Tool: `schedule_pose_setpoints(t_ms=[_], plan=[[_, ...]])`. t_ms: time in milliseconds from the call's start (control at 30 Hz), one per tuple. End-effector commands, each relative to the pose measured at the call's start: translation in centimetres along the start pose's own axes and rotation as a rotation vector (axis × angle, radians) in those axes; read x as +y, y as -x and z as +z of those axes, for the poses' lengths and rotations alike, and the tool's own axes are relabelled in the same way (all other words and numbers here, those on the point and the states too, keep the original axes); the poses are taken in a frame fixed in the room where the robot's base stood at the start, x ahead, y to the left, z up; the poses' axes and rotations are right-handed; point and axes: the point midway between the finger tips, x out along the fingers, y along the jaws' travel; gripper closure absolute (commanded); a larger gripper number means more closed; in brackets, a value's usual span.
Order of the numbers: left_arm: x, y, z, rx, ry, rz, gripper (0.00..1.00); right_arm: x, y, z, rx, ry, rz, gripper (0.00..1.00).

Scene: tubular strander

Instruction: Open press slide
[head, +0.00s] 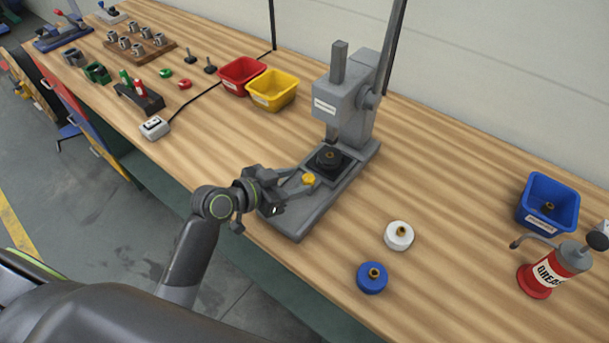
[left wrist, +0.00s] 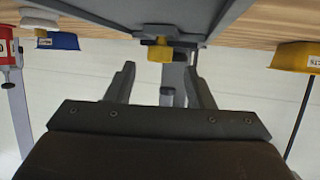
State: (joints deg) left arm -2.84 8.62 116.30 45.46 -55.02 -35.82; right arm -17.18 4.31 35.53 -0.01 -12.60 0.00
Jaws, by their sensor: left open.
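The grey press (head: 345,100) stands on the wooden bench with its long base reaching toward the front edge. Its dark slide (head: 328,168) sits under the ram and carries a black round part with a brass-coloured centre (head: 328,156). A yellow knob (head: 308,179) is at the slide's front. My left gripper (head: 300,183) is open over the base, its fingers close to the yellow knob. In the left wrist view the knob (left wrist: 160,52) shows beyond and between the two fingertips; contact cannot be told. My right gripper is not in view.
A white round part (head: 399,236) and a blue round part (head: 371,278) lie right of the press. A blue bin (head: 548,203) and a red grease can (head: 545,270) stand farther right. Red (head: 241,75) and yellow (head: 272,90) bins stand behind left.

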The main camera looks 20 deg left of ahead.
Motion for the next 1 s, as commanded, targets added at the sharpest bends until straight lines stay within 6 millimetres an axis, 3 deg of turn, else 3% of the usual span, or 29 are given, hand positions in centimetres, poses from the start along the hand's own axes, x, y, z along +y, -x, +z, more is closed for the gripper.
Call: schedule_pose_setpoints(t_ms=[100,300,667,1000], plan=[[0.1,-1.8,-0.1,0.001,0.002,0.002,0.52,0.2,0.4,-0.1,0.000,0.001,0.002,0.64],[0.0,-3.4,-0.1,0.001,0.000,0.001,0.52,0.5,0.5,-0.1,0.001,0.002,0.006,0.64],[0.0,-3.8,0.0,0.000,-0.001,0.000,0.52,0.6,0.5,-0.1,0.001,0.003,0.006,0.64],[0.0,-3.7,0.0,0.000,-0.001,0.000,0.96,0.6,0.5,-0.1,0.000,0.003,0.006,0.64]])
